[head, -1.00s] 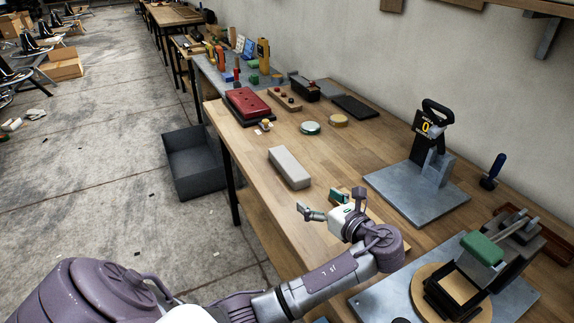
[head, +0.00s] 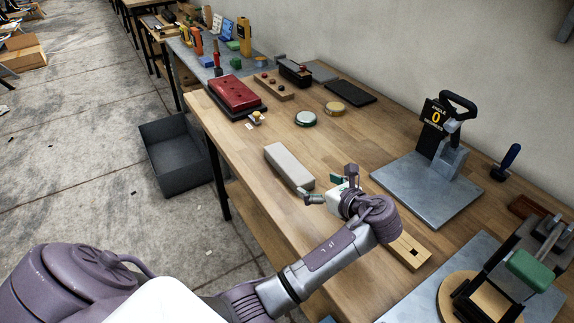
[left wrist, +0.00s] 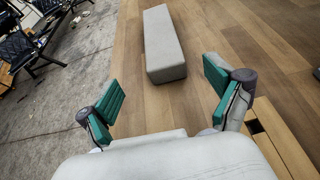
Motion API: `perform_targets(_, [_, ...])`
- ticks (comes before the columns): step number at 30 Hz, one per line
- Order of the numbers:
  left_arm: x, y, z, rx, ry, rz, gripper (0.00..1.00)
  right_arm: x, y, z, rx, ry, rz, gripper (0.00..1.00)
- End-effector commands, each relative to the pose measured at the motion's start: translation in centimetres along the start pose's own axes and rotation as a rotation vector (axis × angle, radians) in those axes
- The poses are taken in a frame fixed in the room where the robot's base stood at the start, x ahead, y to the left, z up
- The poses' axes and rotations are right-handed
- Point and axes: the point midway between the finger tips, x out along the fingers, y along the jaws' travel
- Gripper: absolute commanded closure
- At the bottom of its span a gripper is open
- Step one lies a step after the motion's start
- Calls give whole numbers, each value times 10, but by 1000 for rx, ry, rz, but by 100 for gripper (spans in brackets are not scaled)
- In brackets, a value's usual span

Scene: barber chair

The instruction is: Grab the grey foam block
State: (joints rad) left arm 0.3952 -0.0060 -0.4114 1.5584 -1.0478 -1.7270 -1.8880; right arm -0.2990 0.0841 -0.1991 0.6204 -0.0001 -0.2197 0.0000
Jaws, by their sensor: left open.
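The grey foam block (head: 288,165) is a long light-grey bar lying flat on the wooden workbench, near its front edge. My left gripper (head: 322,190) is open and empty, close to the block's near end in the head view. In the left wrist view, the block (left wrist: 162,45) lies ahead of the open fingers (left wrist: 165,95), its near end a little beyond the fingertips, with its length running away from me. The green finger pads stand on either side of the block's line, apart from it. My right gripper is not in view.
A wooden piece with a square hole (head: 408,250) lies right of my gripper. A metal plate with a black-handled device (head: 428,188) stands farther right. A red case (head: 235,92), a round tin (head: 306,118) and a black slab (head: 350,92) lie beyond the block.

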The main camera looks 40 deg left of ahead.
Motion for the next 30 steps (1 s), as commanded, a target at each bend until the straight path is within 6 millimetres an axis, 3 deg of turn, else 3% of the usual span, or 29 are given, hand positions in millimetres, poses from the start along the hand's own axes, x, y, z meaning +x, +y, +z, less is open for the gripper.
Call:
perform_targets(3, [20, 0, 0, 0, -2, 2, 8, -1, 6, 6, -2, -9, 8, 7])
perform_targets(7, [31, 0, 0, 0, -1, 2, 8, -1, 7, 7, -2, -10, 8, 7])
perform_targets(11, [40, -1, -2, 0, -2, 1, 8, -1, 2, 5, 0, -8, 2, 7])
perform_targets(19, [78, -4, -8, 0, -3, 1, 8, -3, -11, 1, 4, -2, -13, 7])
perform_targets(28, [85, -4, -9, -1, 0, 0, 8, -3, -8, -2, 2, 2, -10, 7])
perform_targets(30, [84, -4, -9, -1, 0, 0, 17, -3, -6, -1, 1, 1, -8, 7])
